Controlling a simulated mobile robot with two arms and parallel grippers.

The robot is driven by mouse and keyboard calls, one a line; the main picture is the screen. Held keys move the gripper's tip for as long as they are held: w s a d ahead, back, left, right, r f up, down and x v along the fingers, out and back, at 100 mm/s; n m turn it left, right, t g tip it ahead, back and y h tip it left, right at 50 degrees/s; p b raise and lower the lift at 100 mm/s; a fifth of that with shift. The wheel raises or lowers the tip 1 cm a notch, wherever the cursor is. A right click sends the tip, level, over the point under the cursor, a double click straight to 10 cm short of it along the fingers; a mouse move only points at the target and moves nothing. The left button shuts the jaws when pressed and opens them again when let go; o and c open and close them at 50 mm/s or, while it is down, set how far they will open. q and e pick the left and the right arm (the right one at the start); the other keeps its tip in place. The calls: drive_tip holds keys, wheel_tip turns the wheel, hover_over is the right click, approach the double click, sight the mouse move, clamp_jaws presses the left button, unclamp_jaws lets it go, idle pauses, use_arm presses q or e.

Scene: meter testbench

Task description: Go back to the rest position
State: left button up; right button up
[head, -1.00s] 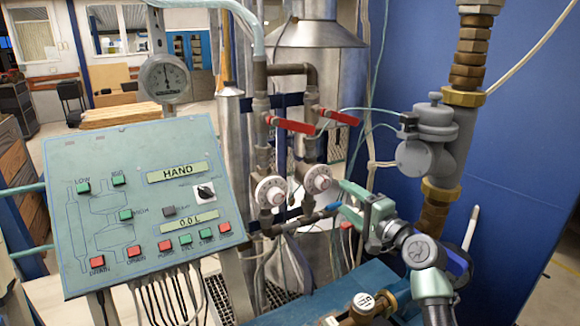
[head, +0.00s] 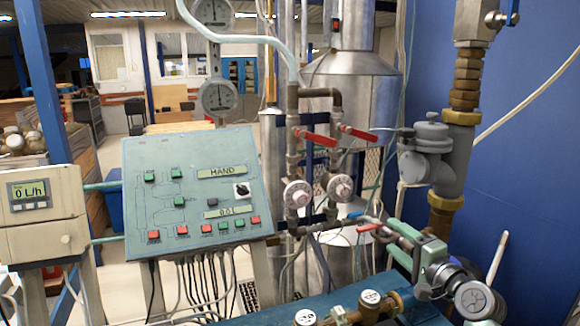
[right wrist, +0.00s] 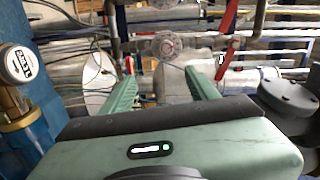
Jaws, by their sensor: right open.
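My right gripper (head: 388,236) is at the lower right of the head view, its green fingers pointing left toward the pipes. In the right wrist view its two fingers (right wrist: 160,78) stand apart with nothing between them. Beyond them are a round flow dial (right wrist: 163,45) and red valve handles. My left gripper is in neither view.
A control panel (head: 200,185) stands left of centre, with an L/h display box (head: 35,195) at far left. Red-handled valves (head: 315,137) and round dials (head: 297,194) sit on the pipes. A grey meter body (head: 428,160) and blue wall (head: 530,150) are at right.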

drive_tip(key=s+a+f+n+g+h, duration=0.1)
drive_tip(key=s+a+f+n+g, duration=0.25)
drive_tip(key=s+f, duration=0.65)
drive_tip(key=s+a+f+n+g+h, duration=0.1)
drive_tip(key=s+a+f+n+g, duration=0.3)
drive_tip(key=s+f, duration=0.55)
drive_tip(key=s+d+f+n+g+h, duration=0.1)
drive_tip(key=s+f+n+g+h, duration=0.25)
drive_tip(key=s, duration=0.85)
drive_tip(key=s+d+f+n+g, duration=0.15)
drive_tip(key=s+f+n, duration=0.35)
drive_tip(key=s, duration=0.6)
wheel_tip(320, 180, down, 34)
drive_tip(key=s+r+m+g+b, duration=0.1)
drive_tip(key=s+g+b, duration=0.15)
drive_tip(key=b, duration=0.25)
use_arm(q)
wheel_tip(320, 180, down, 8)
drive_tip(key=b, duration=0.3)
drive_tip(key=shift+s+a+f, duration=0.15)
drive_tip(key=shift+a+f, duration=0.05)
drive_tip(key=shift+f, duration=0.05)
use_arm(e)
drive_tip(key=s+d+f, duration=0.2)
drive_tip(key=s+f, duration=1.4)
drive_tip(key=f, duration=0.1)
drive_tip(key=shift+d+f+g, duration=0.3)
drive_tip(key=shift+f, duration=0.1)
